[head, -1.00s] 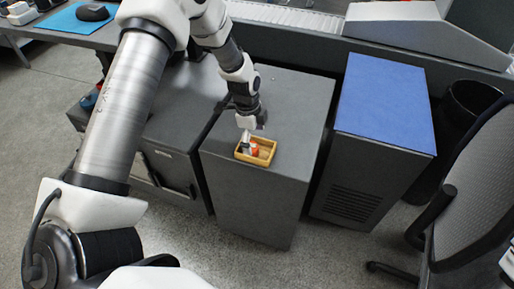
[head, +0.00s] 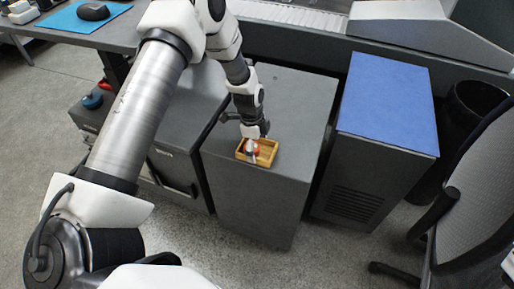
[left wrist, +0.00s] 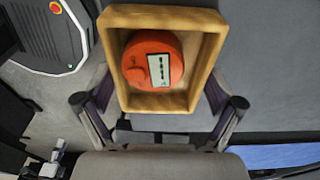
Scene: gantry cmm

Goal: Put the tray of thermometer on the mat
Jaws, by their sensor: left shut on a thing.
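A small wooden tray (head: 241,156) stands on top of the middle grey cabinet, near its front edge. It holds a round orange-red thermometer (left wrist: 154,58) with a white label, which lies inside the tray in the left wrist view. My left gripper (head: 255,137) reaches down to the tray from behind. In the left wrist view its fingers (left wrist: 159,104) flank the tray's near end and are shut on the tray (left wrist: 158,104). A flat blue mat (head: 386,100) covers the top of the cabinet to the right. My right gripper is not in view.
The middle grey cabinet (head: 298,110) has free room around the tray. A gap separates it from the blue-topped cabinet. A black chair (head: 475,190) and a black bin (head: 472,105) stand at the right. A desk at the back left holds a blue pad (head: 66,21) and black mouse (head: 94,11).

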